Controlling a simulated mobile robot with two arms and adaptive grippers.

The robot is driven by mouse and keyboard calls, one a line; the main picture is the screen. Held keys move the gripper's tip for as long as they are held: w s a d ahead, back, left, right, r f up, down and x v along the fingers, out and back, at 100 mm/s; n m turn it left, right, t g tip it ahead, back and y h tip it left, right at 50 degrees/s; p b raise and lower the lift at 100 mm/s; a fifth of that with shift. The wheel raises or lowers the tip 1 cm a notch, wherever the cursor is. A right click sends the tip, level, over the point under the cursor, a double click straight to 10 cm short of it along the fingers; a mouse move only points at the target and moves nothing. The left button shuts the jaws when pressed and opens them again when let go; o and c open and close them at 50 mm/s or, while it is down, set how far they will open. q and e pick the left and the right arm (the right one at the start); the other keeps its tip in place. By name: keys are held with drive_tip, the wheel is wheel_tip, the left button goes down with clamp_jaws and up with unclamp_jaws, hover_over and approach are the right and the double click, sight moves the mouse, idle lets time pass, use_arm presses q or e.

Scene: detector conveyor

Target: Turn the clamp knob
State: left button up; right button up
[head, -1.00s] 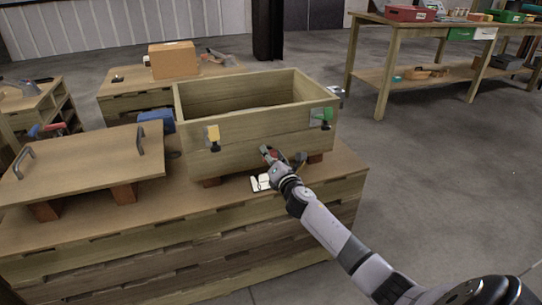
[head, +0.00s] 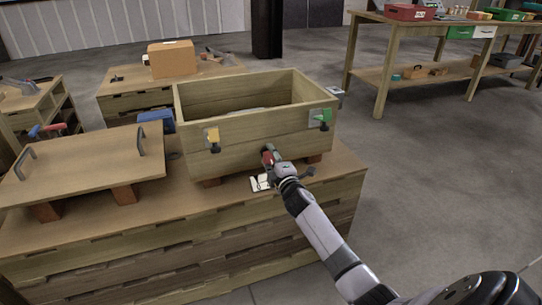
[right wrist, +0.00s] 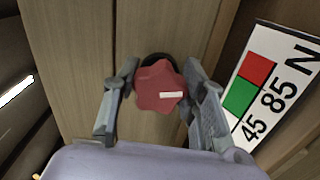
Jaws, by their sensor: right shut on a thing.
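The clamp knob (right wrist: 158,88) is a red lobed knob with a white mark, on the front wall of the wooden box (head: 250,146). In the right wrist view it sits between the two fingers of my right gripper (right wrist: 160,92). In the head view my right gripper (head: 272,160) is at the lower front of the box, shut on the knob, with a little red (head: 267,157) showing. The white mark on the knob lies nearly level in the wrist view. My left gripper is not in view.
A card with red and green squares and "45 85 N" (right wrist: 265,85) lies beside the knob; it is on the bench in the head view (head: 260,183). A wooden lid with handles (head: 85,165) lies left.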

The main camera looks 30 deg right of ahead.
drive_tip(key=shift+m, duration=0.7)
drive_tip(key=shift+f, duration=0.1)
drive_tip(key=o, duration=1.2)
drive_tip(key=v, duration=1.2)
